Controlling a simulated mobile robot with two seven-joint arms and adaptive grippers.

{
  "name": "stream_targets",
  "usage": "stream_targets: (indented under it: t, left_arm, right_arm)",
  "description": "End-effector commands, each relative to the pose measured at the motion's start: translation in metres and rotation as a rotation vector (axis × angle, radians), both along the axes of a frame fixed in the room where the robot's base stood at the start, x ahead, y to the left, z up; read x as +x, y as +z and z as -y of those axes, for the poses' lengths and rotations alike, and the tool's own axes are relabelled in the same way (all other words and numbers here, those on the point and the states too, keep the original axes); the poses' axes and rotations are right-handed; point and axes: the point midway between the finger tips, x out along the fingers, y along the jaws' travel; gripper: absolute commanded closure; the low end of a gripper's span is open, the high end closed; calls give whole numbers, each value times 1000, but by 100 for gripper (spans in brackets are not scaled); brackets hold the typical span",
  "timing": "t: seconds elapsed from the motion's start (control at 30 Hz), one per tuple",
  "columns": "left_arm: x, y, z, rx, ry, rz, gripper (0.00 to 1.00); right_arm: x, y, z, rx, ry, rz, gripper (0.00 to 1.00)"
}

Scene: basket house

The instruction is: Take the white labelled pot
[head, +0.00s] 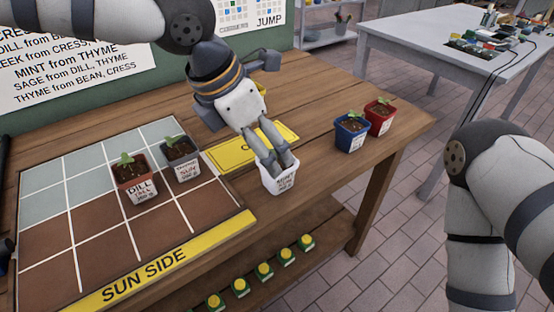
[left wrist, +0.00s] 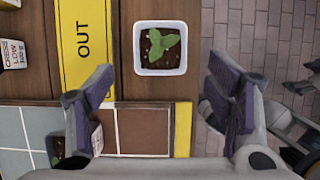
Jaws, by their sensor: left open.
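The white labelled pot (head: 279,183) stands upright on the wooden table near its front edge, beside the yellow strip. A green seedling grows in its dark soil. My left gripper (head: 280,160) points down at it, and its fingers overlap the pot's far rim in the head view. In the left wrist view, the white pot (left wrist: 160,72) lies ahead of my open left gripper (left wrist: 158,85), roughly centred between the fingers with a gap on both sides. The fingers do not grip it. My right arm is at the right; its gripper is out of view.
A red DILL pot (head: 135,180) and a dark blue pot (head: 182,160) stand on the tiled grid at left. Another blue pot (head: 352,133) and a red pot (head: 380,118) stand at right. A yellow OUT strip (left wrist: 84,40) lies beside the white pot.

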Motion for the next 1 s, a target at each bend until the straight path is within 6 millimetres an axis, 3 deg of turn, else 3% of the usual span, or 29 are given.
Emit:
stream_targets:
  t: [0.03, 0.4, 0.67, 0.77, 1.0]
  left_arm:
    - [2, -14, 3, 3, -1, -8, 26]
    - [15, -67, 24, 2, 0, -5, 26]
    - [18, -72, 27, 0, 0, 0, 26]
    - [18, -72, 27, 0, 0, 0, 42]
    - [18, -72, 27, 0, 0, 0, 95]
  right_arm:
    - [-3, -3, 0, -1, 0, -11, 31]
    - [-9, -10, 0, -1, 0, -33, 31]
    - [-9, -10, 0, 0, 1, -33, 31]
    - [-9, -10, 0, 0, 1, -33, 31]
    - [-9, -10, 0, 0, 1, -33, 31]
